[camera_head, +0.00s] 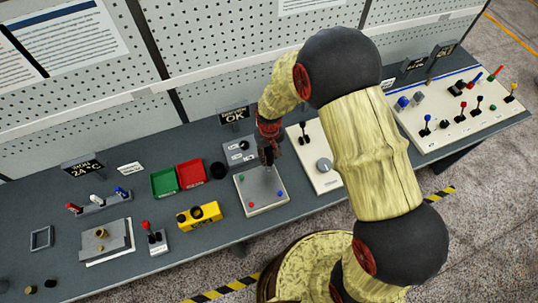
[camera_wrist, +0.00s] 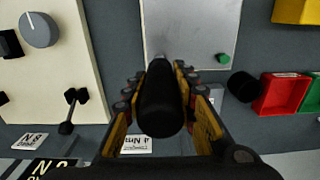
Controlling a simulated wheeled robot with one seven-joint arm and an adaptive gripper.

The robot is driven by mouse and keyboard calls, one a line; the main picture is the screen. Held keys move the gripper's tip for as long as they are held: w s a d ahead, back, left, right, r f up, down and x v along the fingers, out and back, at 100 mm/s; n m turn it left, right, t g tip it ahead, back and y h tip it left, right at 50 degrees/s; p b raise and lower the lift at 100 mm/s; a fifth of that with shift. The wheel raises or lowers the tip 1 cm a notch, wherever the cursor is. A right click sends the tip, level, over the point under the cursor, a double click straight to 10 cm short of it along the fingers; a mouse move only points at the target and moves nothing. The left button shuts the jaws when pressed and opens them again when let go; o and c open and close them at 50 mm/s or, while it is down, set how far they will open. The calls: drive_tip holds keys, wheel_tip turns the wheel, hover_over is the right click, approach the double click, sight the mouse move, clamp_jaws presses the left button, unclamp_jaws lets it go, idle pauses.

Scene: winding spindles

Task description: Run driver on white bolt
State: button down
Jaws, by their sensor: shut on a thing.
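My gripper (camera_head: 268,140) is over the far part of a pale metal plate (camera_head: 262,203). In the wrist view my gripper (camera_wrist: 158,85) is shut on the black-handled driver (camera_wrist: 160,105), which points toward the plate (camera_wrist: 185,25). In the head view the driver (camera_head: 268,155) is small and dark, and its tip cannot be made out clearly. A green bolt (camera_head: 241,178), a red bolt (camera_head: 250,205) and a blue bolt (camera_head: 279,193) show on the plate. The green bolt also shows in the wrist view (camera_wrist: 223,58). I see no white bolt; the driver and gripper cover part of the plate.
A yellow block (camera_head: 198,216), a red bin (camera_head: 191,173) and a green bin (camera_head: 164,181) lie left of the plate. A panel with a grey knob (camera_head: 324,164) stands close on the right. A sign reading OK (camera_head: 235,115) stands behind.

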drive_tip(key=shift+r+p, duration=1.9)
drive_tip(key=shift+r, duration=1.65)
